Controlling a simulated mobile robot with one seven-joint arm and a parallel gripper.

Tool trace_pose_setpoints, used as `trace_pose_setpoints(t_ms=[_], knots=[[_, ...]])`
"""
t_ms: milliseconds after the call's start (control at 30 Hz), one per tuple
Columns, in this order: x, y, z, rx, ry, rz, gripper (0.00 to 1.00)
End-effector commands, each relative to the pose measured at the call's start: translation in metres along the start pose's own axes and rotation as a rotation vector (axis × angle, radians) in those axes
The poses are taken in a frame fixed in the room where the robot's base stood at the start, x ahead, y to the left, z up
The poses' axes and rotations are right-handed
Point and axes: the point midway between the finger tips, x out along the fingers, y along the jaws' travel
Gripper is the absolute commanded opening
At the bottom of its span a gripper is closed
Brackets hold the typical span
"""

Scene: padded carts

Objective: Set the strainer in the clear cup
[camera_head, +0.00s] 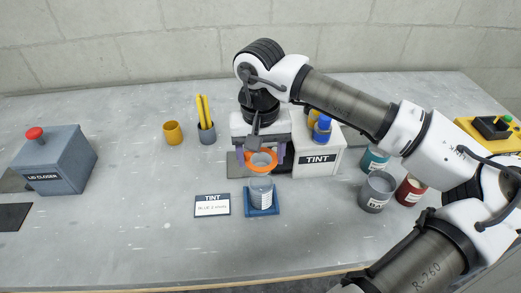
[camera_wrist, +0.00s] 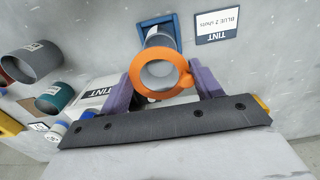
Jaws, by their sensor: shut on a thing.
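The strainer has an orange ring rim (camera_head: 250,165) and a pale funnel-like middle; its rim also shows in the wrist view (camera_wrist: 136,80). My gripper (camera_head: 262,156) is shut on the strainer, with a purple finger on either side of the rim in the wrist view (camera_wrist: 161,90). The clear cup (camera_head: 261,194), with a white marked label, stands upright on a blue square tray (camera_head: 249,211). The strainer is directly above the cup's mouth, roughly lined up with it. I cannot tell whether its lower end is inside the cup. The cup's side shows beyond the rim in the wrist view (camera_wrist: 157,38).
A "TINT" card (camera_head: 212,209) lies left of the tray. A white TINT box (camera_head: 318,163) stands close behind right. Grey (camera_head: 376,192), teal (camera_head: 374,162) and red (camera_head: 410,191) cans stand right.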

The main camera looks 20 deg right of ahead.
Motion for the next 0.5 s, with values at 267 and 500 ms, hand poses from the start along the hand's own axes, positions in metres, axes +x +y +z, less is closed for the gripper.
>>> trace_pose_setpoints(t_ms=[267, 500], knots=[[0.018, 0.0, 0.0, 0.0, -0.001, 0.0, 0.43], [0.032, -0.001, 0.0, 0.001, 0.0, -0.001, 0.43]])
